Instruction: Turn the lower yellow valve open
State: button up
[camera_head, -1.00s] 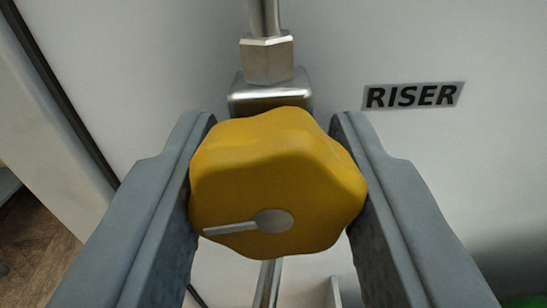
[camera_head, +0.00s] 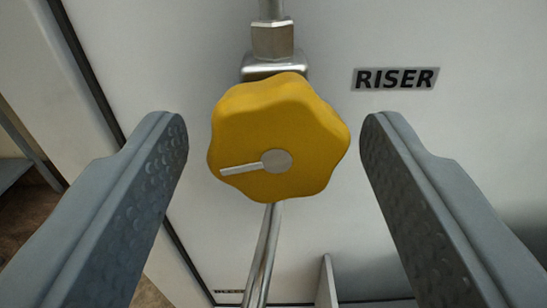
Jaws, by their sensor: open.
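The yellow valve (camera_head: 278,125) is a lobed knob in the upper middle of the view. Its grey round hub carries a light pointer line that points left and slightly down. The valve sits on a metal pipe fitting, with a pipe above and another below. My gripper (camera_head: 274,130) is open, with one grey textured finger on each side of the valve. Gaps show between both fingers and the knob, so neither touches it. The knob hides part of the valve body behind it.
A "RISER" label (camera_head: 395,78) is on the pale panel (camera_head: 440,180) right of the valve. A bent metal pipe (camera_head: 263,255) runs down below the knob. A narrow upright plate (camera_head: 326,280) stands at the bottom. A dark seam and floor show at left.

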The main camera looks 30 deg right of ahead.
jog(key=v, duration=1.5)
jog(key=shift+s, duration=0.25)
jog(key=shift+a, duration=0.15)
jog(key=shift+r, duration=0.1)
jog(key=x, duration=1.7)
jog(key=shift+w+r, duration=0.1)
jog(key=shift+r, duration=0.15)
jog(key=shift+c, duration=0.5)
